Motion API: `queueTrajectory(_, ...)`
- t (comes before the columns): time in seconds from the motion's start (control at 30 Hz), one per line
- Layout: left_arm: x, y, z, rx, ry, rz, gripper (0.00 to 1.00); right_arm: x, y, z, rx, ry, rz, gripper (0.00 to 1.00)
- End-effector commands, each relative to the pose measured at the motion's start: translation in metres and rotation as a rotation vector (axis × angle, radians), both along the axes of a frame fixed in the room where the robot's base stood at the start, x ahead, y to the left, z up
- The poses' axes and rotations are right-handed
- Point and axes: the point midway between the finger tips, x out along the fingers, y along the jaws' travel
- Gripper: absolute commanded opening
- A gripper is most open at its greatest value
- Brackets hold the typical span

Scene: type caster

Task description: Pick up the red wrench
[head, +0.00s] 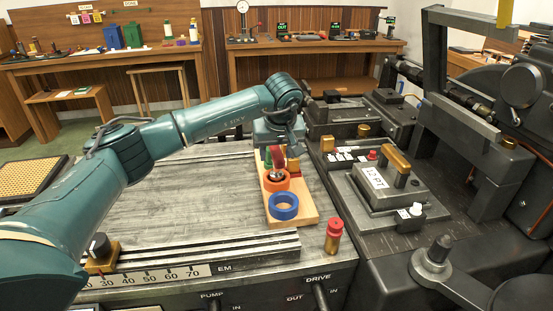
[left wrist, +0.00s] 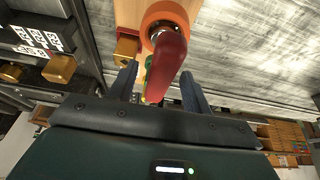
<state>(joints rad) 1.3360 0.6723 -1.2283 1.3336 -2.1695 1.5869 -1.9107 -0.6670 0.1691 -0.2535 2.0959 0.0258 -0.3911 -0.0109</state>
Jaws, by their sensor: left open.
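The red wrench (head: 278,159) stands upright in the orange ring (head: 276,181) on a light wooden board (head: 301,209). In the left wrist view the red handle (left wrist: 168,65) points toward the camera, its metal end inside the orange ring (left wrist: 152,17). My left gripper (head: 273,153) is just above the board. In the left wrist view my left gripper (left wrist: 158,72) is open, with one finger on each side of the handle and gaps showing. Green and yellow items behind the handle are partly hidden. My right gripper is not in view.
A blue ring (head: 284,206) lies on the near part of the board. A red-capped brass cylinder (head: 333,236) stands at the bed's front edge. Dark machinery (head: 380,188) stands close on the right. The grey metal bed (head: 190,195) to the left is mostly clear.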

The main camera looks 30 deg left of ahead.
Motion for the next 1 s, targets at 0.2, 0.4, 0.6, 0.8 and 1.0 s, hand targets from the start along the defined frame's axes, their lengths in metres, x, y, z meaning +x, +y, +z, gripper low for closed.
queueTrajectory(0.2, 0.0, 0.0, 0.0, -0.001, -0.001, 0.0, 0.33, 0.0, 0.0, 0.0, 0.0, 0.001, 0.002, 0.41)
queueTrajectory(0.4, 0.0, 0.0, 0.001, -0.001, -0.001, 0.0, 0.16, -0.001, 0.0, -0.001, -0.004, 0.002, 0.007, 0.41)
queueTrajectory(0.6, 0.0, 0.0, 0.001, -0.001, -0.001, 0.0, 0.0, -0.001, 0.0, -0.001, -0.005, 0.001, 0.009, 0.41)
queueTrajectory(0.8, 0.0, 0.0, 0.001, -0.001, -0.002, -0.001, 0.0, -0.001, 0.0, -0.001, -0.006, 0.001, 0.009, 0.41)
queueTrajectory(1.0, 0.001, -0.001, 0.014, -0.002, -0.006, -0.001, 0.0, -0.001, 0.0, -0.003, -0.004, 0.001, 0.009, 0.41)
